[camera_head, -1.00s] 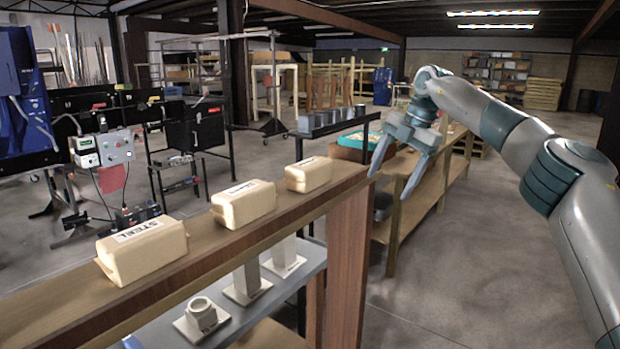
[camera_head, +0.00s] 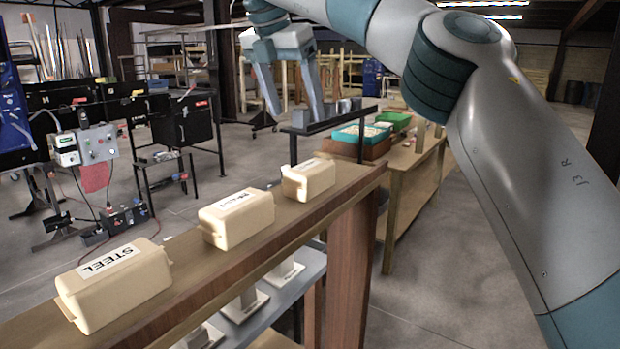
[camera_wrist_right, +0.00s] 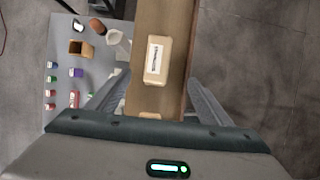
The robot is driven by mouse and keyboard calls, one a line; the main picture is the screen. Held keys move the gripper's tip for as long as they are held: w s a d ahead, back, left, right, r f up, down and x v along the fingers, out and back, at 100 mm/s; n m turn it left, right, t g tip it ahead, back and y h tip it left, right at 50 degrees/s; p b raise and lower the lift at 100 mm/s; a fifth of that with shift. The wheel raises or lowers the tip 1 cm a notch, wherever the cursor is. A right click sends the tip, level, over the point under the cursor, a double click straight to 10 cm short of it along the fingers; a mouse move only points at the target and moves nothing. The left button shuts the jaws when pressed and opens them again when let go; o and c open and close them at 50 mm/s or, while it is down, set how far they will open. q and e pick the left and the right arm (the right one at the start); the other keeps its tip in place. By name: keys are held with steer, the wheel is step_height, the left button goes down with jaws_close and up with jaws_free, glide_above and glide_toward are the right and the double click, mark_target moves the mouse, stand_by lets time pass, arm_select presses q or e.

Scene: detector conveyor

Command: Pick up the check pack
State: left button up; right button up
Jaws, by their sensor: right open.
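Three cream packs with white labels stand in a row on a narrow wooden beam. The nearest pack (camera_head: 115,290) is marked STEEL. I cannot read the labels on the middle pack (camera_head: 237,220) and the far pack (camera_head: 308,180), so I cannot tell which is the check pack. My right gripper (camera_head: 297,116) is open and empty, fingers pointing down, raised above the far end of the row. In the right wrist view, one labelled pack (camera_wrist_right: 158,72) lies ahead between the spread fingers. Another pack edge is partly hidden by the gripper body. My left gripper is out of view.
The wooden beam (camera_head: 205,270) has a shelf (camera_head: 290,290) with grey pieces below it. A grey board (camera_wrist_right: 65,108) with small coloured items lies left of the beam in the wrist view. A teal tray (camera_head: 362,132) stands on a bench behind. Open floor lies to the right.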

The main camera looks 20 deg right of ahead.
mark_target(309, 166)
steer(key=p+x, duration=0.3)
steer(key=x, duration=0.8)
steer(key=shift+w+f+p, duration=0.2)
steer(key=shift+f+p, duration=0.1)
steer(key=shift+p, duration=0.05)
steer(key=shift+w+d+f, duration=0.1)
steer(key=shift+f, duration=0.3)
steer(key=shift+w+d+f+p, duration=0.1)
steer(key=shift+f+p, duration=0.55)
steer(key=shift+p, duration=0.3)
steer(key=p+x, duration=0.1)
steer(key=x, duration=0.1)
steer(key=shift+w+f+p, duration=0.1)
steer(key=shift+f+p, duration=0.25)
steer(key=shift+p, duration=0.05)
steer(key=shift+w+d+f, duration=0.1)
steer(key=shift+f, duration=0.45)
